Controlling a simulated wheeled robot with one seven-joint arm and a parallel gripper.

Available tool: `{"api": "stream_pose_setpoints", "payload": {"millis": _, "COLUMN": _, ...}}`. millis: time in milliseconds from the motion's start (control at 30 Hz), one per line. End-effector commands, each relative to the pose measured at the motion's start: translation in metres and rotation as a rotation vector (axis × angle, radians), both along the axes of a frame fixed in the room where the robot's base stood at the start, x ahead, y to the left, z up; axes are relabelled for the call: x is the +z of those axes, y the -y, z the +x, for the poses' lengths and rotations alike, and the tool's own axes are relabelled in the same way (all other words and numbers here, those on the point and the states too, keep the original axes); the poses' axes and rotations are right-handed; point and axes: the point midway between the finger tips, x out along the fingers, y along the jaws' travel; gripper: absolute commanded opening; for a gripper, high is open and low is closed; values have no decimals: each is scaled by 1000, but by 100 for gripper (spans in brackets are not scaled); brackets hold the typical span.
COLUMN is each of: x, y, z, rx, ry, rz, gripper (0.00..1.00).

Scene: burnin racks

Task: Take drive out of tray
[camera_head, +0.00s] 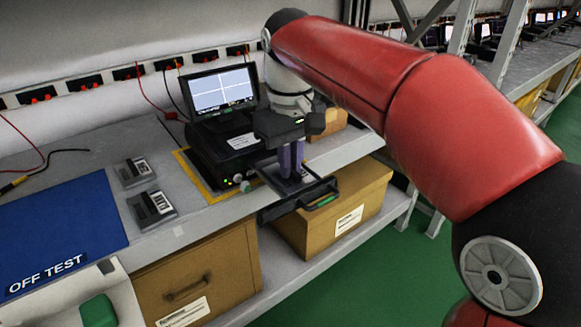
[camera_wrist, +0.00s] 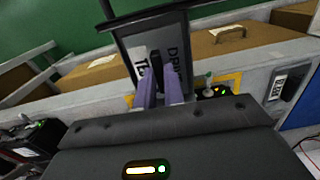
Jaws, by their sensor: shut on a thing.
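The open tray (camera_head: 310,201) sticks out from the black test unit (camera_head: 215,145) over the bench's front edge, in the head view. My gripper (camera_head: 291,175) points down into it, its purple fingers close together. In the wrist view my gripper (camera_wrist: 157,76) is shut on the drive (camera_wrist: 172,55), a flat dark piece with a white label and printed lettering. The tray (camera_wrist: 140,20) frames it, with its dark front bar at the top. The fingers hide part of the drive. I cannot tell whether the drive is lifted clear of the tray floor.
A monitor (camera_head: 222,91) stands on the test unit. Two drives (camera_head: 134,171) (camera_head: 152,208) lie on the bench to the left, beside the blue OFF TEST mat (camera_head: 60,235). Cardboard boxes (camera_head: 335,215) (camera_head: 198,275) sit below the bench top. Green floor (camera_head: 385,275) lies open in front.

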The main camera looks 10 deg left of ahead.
Motion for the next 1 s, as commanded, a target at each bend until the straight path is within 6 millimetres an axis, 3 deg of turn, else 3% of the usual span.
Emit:
{"api": "stream_pose_setpoints", "payload": {"millis": 167, "x": 11, "y": 0, "z": 0, "rx": 0, "ry": 1, "rz": 1, "gripper": 0}}
{"api": "stream_pose_setpoints", "payload": {"millis": 367, "x": 41, "y": -1, "z": 1, "rx": 0, "ry": 2, "rz": 1, "gripper": 0}}
{"api": "stream_pose_setpoints", "payload": {"millis": 1000, "x": 35, "y": 104, "z": -88, "rx": -3, "ry": 2, "rz": -1, "gripper": 0}}
